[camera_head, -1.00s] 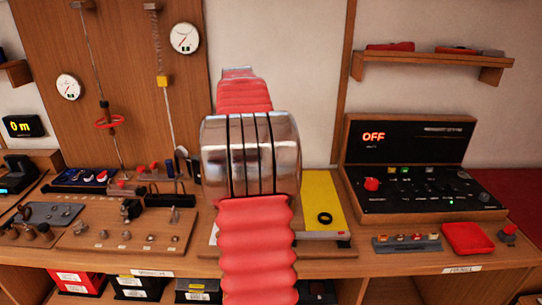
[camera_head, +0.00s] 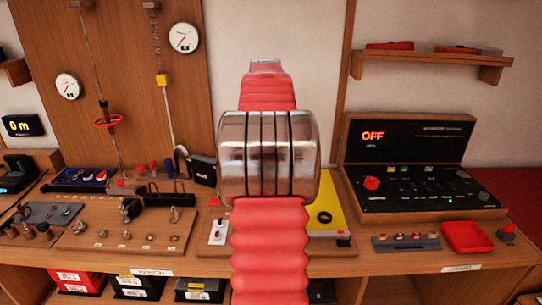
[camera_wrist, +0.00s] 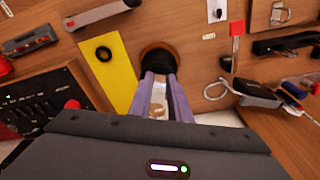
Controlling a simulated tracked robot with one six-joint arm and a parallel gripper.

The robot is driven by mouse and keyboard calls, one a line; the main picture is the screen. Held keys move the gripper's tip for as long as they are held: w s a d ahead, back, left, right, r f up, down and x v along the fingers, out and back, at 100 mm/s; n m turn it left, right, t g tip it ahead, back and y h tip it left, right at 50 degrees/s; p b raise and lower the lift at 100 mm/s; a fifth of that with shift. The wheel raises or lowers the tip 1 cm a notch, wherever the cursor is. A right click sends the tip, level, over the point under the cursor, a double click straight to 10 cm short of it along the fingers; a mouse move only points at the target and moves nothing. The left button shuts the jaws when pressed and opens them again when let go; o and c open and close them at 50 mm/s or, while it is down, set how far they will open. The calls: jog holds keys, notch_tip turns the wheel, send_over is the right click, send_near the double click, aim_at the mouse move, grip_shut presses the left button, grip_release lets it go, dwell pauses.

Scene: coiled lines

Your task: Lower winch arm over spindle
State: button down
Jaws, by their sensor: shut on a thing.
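My gripper (camera_wrist: 158,97) shows in the wrist view, its two purple fingers close together at a dark round piece (camera_wrist: 159,56) with a brown rim. I cannot tell whether this piece is the spindle or part of the winch arm. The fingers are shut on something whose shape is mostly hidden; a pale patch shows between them. In the head view my red and metal arm hides the gripper and what it holds. A red-topped post (camera_wrist: 236,45) stands to the right in the wrist view.
A yellow sheet (camera_head: 337,200) with a black ring (camera_head: 324,217) lies right of my arm. A control box (camera_head: 410,165) reads OFF. A red tray (camera_head: 467,238) stands at the right. A white switch plate (camera_head: 217,232) is left of my arm. Tools and posts crowd the left.

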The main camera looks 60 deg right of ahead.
jog(key=shift+f, duration=2.5)
jog(key=shift+a+f, duration=0.1)
jog(key=shift+f, duration=1.6)
dwell(2.9)
jog(key=shift+w+r, duration=0.1)
jog(key=shift+r, duration=0.15)
dwell(0.7)
